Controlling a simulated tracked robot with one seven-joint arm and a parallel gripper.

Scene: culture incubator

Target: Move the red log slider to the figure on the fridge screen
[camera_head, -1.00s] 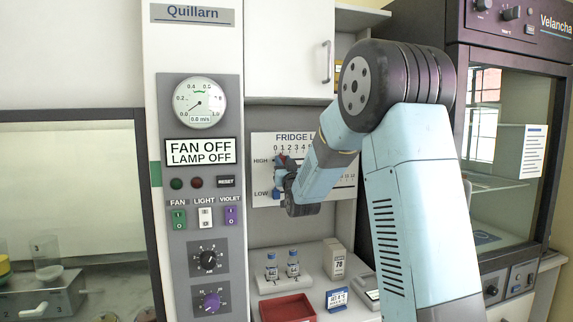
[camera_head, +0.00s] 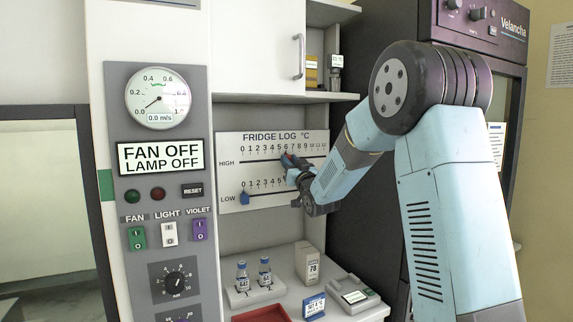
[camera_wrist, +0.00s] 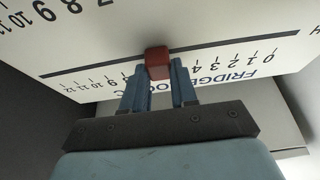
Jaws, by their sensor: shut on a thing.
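The FRIDGE LOG °C board (camera_head: 228,150) is on the back wall, with a HIGH scale above a LOW scale. The red slider (camera_head: 287,157) is on the HIGH line, near the figure 6. In the wrist view the red slider (camera_wrist: 158,62) is a small block between my blue fingertips, which hide the figures just below it. My gripper (camera_head: 293,165) is shut on the red slider. A small blue-and-white display (camera_head: 314,306) stands on the shelf below; its figure is too small to read surely.
A blue slider (camera_head: 245,198) is at the left end of the LOW line. Two vials (camera_head: 242,276) in a rack, a box marked 78 (camera_head: 307,263), a grey device (camera_head: 354,296) and a red tray (camera_head: 262,315) are on the shelf below. A switch panel (camera_head: 158,220) stands left.

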